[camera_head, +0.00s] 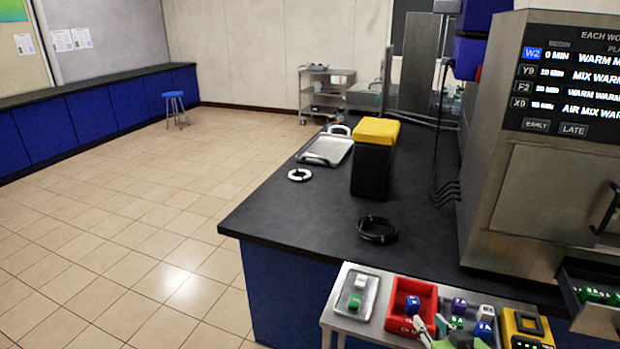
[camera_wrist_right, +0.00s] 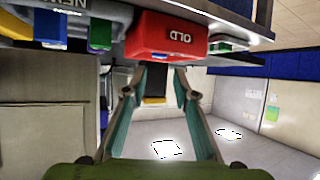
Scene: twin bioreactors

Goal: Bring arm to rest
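My right gripper (camera_head: 431,329) shows at the bottom of the head view, in front of the red tray marked OLD (camera_head: 427,296). A blue capped item (camera_head: 412,304) sits in that tray. In the right wrist view the two teal fingers of this gripper (camera_wrist_right: 152,88) are spread apart with nothing held between them. The red tray's OLD face (camera_wrist_right: 172,36) lies just beyond the fingertips there, and the wrist picture looks upside down. My left gripper is in neither view.
The small metal stand (camera_head: 338,315) also holds several coloured capped items (camera_head: 484,328), a grey tray (camera_head: 356,293) and a yellow device (camera_head: 527,327). Behind are the dark bench (camera_head: 290,221), a black bin with a yellow lid (camera_head: 373,165) and a steel cabinet (camera_head: 545,205).

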